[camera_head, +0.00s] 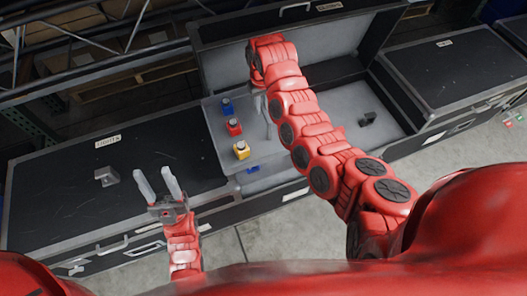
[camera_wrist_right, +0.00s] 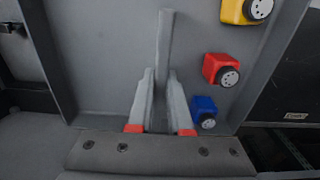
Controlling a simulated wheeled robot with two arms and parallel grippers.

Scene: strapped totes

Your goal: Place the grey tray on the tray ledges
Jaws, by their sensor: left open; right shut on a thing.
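The grey tray (camera_head: 218,135) is over the left part of the open black case (camera_head: 412,138) in the head view. It carries a blue, a red and a yellow block with round knobs. My right gripper (camera_wrist_right: 160,105) is shut on the tray's upright grey divider (camera_wrist_right: 165,45); the tray fills much of the right wrist view (camera_wrist_right: 105,60). In the head view my right arm hides part of the tray. My left gripper (camera_head: 160,185) is open and empty above the closed left case. The ledges cannot be made out, nor whether the tray touches them.
The case's raised lid (camera_head: 330,40) stands at the back. A small dark block (camera_head: 367,119) lies in its right part, and something blue (camera_head: 252,170) shows below the tray. Closed black cases flank it on the left (camera_head: 60,190) and right (camera_head: 450,70).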

